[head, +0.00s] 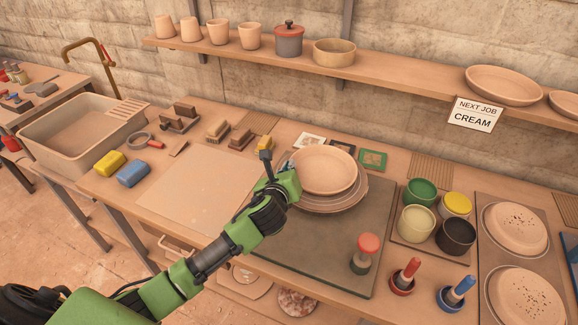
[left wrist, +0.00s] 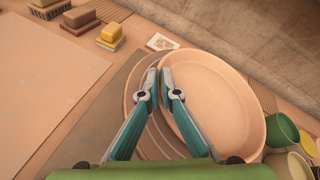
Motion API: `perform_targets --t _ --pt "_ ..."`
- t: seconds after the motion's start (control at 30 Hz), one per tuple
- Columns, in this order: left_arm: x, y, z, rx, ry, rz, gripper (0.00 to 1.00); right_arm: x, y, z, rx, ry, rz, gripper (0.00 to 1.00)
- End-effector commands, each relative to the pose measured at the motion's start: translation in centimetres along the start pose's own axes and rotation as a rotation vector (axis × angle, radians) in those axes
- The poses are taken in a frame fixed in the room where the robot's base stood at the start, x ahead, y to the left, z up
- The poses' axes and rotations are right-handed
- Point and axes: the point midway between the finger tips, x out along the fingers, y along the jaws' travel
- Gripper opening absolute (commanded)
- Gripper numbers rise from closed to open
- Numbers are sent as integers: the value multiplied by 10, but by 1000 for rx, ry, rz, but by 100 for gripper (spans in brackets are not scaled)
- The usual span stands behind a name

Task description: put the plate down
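A round cream-pink plate (head: 325,168) is at the middle of the bench, above a wider ringed disc (head: 335,205) that may be another plate. The plate also shows in the left wrist view (left wrist: 220,100), where the ringed disc (left wrist: 148,140) shows past its left side. My left gripper (head: 279,178) is at the plate's left rim. In the left wrist view its fingertips (left wrist: 165,88) are close together, one on each side of the rim, shut on it. I cannot tell whether the plate touches the disc. My right gripper is not in view.
A dark mat (head: 285,245) lies under the disc, with a red-topped stamp (head: 365,253) on it. Glaze pots (head: 421,191) and two speckled dishes (head: 515,229) stand to the right. A bare pale board (head: 185,190) lies left. A shelf (head: 400,82) runs behind.

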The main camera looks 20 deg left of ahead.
Motion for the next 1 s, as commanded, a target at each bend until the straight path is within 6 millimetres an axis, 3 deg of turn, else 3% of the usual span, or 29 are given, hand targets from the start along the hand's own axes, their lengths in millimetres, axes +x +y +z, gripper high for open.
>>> perform_targets --t 0.4,0.47,0.5,0.87,1.0 --pt "2 1 -4 -1 -4 -4 0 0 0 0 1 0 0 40" --pt "2 2 -4 1 -2 -1 19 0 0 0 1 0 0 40" --pt "2 2 -5 1 -2 -1 21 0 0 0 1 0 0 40" --pt "1 1 -2 0 -3 -1 21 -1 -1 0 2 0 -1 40" --pt "-12 1 -3 1 -2 -3 21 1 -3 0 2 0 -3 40"
